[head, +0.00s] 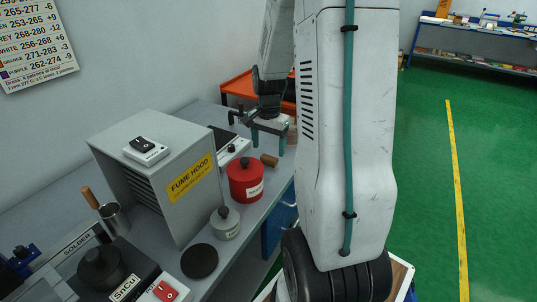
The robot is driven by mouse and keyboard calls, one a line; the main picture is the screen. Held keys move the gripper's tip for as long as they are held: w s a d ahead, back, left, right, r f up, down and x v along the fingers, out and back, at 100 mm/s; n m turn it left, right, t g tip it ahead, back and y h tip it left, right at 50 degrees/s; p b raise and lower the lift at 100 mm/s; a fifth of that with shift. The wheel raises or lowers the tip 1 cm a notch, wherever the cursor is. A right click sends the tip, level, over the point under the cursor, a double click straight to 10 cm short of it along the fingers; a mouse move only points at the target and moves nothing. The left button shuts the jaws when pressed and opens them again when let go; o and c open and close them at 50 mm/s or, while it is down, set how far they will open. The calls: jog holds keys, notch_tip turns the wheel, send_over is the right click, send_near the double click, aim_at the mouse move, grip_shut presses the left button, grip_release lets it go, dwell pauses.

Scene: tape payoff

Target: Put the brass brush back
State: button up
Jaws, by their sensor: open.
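My gripper (269,143) points down over the far end of the grey bench (228,266), its two teal fingers apart. A short brown wooden piece (269,160) lies just below and in front of the fingers, beside a red lidded pot (245,180). It may be the brass brush's handle, but I see no bristles and cannot tell. Another wooden handle (90,198) stands tilted in a metal cup (114,217) at the left. Nothing shows clearly between the fingers.
A grey fume hood (150,165) stands left of the pots. A small grey lidded pot (225,222), a black round disc (199,261) and a solder pot (102,267) are nearer. An orange tray (238,87) is behind the gripper.

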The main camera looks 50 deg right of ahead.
aim_at(269, 158)
notch_tip(269, 158, up, 8)
jog(key=shift+f, duration=0.15)
dwell(0.3)
